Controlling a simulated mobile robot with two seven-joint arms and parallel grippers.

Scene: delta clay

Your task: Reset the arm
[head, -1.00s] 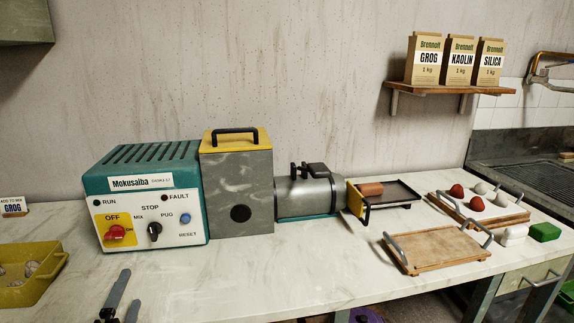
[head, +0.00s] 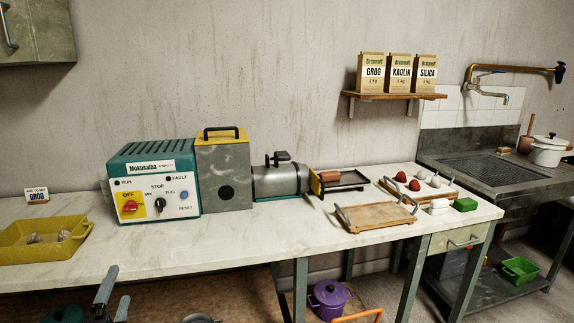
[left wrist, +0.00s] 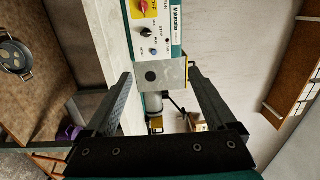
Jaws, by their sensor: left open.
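My left gripper (head: 113,292) is at the bottom left of the head view, in front of the counter's front edge. It is open and empty. In the left wrist view its two fingers (left wrist: 160,98) stand wide apart, with the clay machine beyond them. The teal machine (head: 128,165) with its control panel, grey hopper and steel barrel stands on the counter, and it also shows in the left wrist view (left wrist: 176,30). Nothing is between the fingers. My right gripper is not in view.
A yellow tray (head: 30,252) is on the counter at left. A wooden board with handles (head: 375,217) and a tray with red and white lumps (head: 398,196) lie at right. A purple pot (head: 328,298) is below. The counter front between is clear.

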